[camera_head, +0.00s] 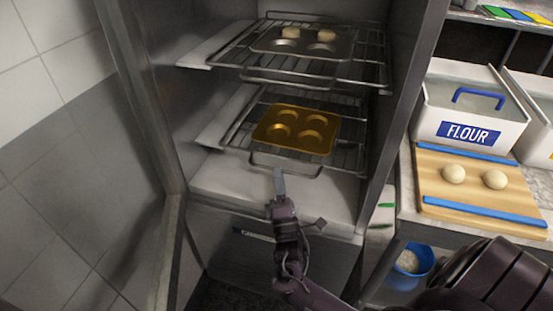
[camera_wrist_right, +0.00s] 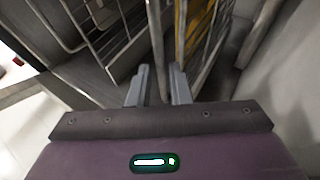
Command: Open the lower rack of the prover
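The prover stands open, with an upper rack (camera_head: 375,72) and a lower wire rack (camera_head: 232,134) inside it. A gold tin with round cups (camera_head: 285,131) rests on the lower rack. The lower rack has a front handle bar (camera_head: 300,170). My right gripper (camera_head: 279,174) is at this bar, its fingers pointing into the prover. In the right wrist view the two fingers (camera_wrist_right: 158,82) are apart, with a metal bar (camera_wrist_right: 156,45) running between them; whether they touch it I cannot tell. My left gripper is not in view.
A grey tin with dough (camera_head: 300,44) sits on the upper rack. The prover's open door is at left. At right are a flour bin (camera_head: 468,108), a wooden board (camera_head: 455,190) with two dough balls, and a blue bucket (camera_head: 412,262) below.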

